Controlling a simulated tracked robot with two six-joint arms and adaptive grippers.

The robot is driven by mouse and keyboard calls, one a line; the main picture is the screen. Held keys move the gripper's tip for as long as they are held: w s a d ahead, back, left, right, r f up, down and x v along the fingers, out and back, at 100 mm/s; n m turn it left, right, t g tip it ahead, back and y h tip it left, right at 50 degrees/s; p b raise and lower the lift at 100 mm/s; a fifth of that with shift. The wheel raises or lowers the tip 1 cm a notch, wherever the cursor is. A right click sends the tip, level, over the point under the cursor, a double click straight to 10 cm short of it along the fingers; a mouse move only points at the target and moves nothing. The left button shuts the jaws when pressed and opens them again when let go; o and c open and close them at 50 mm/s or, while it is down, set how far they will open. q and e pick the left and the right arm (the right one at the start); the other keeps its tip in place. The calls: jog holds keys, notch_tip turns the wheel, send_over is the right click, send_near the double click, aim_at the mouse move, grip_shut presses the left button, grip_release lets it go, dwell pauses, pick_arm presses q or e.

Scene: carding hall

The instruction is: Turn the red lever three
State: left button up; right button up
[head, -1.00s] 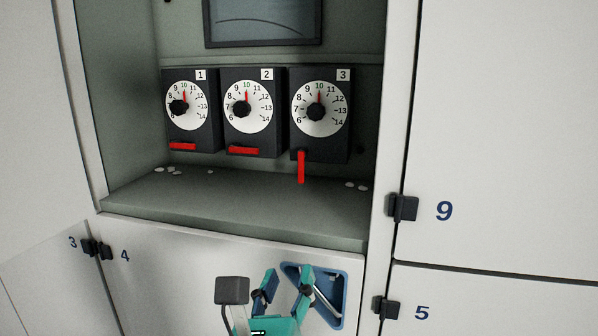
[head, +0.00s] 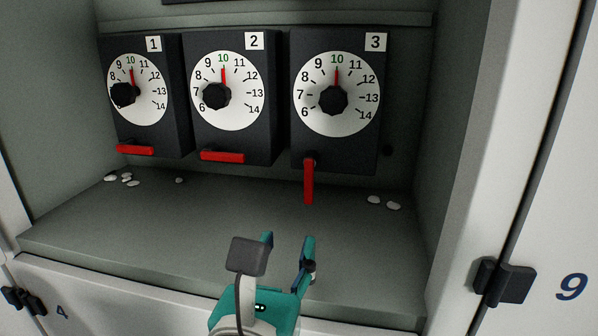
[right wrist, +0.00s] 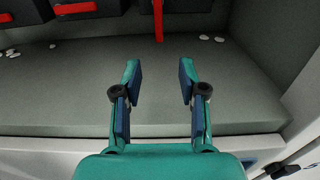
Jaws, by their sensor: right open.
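Red lever three (head: 308,183) hangs straight down from the lower left of the dark box marked 3 (head: 345,152). The dial of box 3 (head: 363,97) has its red pointer near 10. The lower part of the lever also shows at the top of the right wrist view (right wrist: 158,20). My right gripper (head: 287,242) is open and empty, in front of and below the lever, apart from it. In the right wrist view, its two fingers (right wrist: 160,72) point toward the lever, with the shelf between. My left gripper is not in view.
Boxes 1 (head: 153,95) and 2 (head: 262,100) stand to the left, their red levers (head: 135,150) (head: 222,156) lying horizontal. Small white bits lie on the grey shelf (head: 200,215). The niche's side wall (head: 440,130) bounds the right.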

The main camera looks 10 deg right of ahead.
aim_at(308, 187)
jog(key=shift+x, duration=0.75)
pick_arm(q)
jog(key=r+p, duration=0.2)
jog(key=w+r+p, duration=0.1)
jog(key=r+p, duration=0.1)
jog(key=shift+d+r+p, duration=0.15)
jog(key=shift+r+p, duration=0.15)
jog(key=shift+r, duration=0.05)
pick_arm(e)
jog(key=x, duration=1.6)
jog(key=shift+a, duration=0.1)
jog(key=shift+c, duration=0.4)
grip_shut()
